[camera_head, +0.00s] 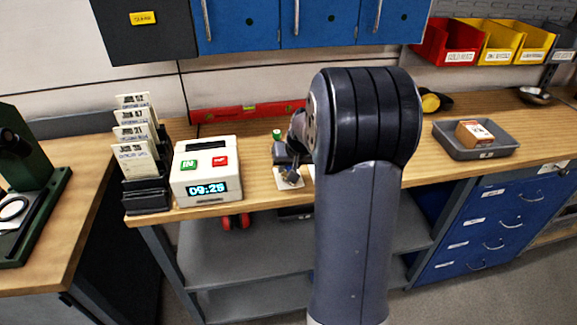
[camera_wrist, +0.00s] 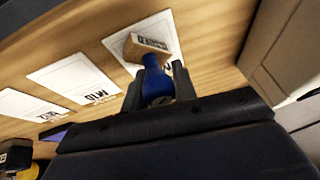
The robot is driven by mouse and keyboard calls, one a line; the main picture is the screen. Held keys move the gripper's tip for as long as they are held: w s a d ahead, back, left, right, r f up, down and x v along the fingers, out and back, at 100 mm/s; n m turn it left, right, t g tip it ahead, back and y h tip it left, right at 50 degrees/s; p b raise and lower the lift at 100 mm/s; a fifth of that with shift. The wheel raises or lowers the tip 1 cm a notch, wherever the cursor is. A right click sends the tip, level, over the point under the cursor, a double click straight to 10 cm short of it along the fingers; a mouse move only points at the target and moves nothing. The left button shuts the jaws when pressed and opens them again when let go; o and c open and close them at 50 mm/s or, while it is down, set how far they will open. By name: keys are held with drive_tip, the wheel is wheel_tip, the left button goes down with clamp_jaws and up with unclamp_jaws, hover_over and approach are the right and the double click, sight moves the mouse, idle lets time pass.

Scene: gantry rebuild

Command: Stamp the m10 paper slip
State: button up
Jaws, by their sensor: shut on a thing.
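My gripper (camera_wrist: 160,78) is shut on a hand stamp with a blue handle (camera_wrist: 157,84) and a wooden block (camera_wrist: 147,46). The block is over a white paper slip (camera_wrist: 168,25) at the top of the wrist view; I cannot tell if they touch. A slip marked M12 (camera_wrist: 25,104) lies further left. In the head view my gripper (camera_head: 291,177) is low over the bench, largely hidden by my arm, with part of a slip (camera_head: 284,185) below it.
A time clock (camera_head: 206,168) and a card rack (camera_head: 146,190) stand left on the wooden bench (camera_head: 245,147). A red level (camera_head: 240,112) lies at the back. A grey tray (camera_head: 450,147) with a small box (camera_head: 475,132) is at right. Blue cabinets (camera_head: 335,25) hang above.

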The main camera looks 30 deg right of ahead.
drive_tip(key=shift+r+p, duration=2.4)
drive_tip(key=shift+r, duration=1.1)
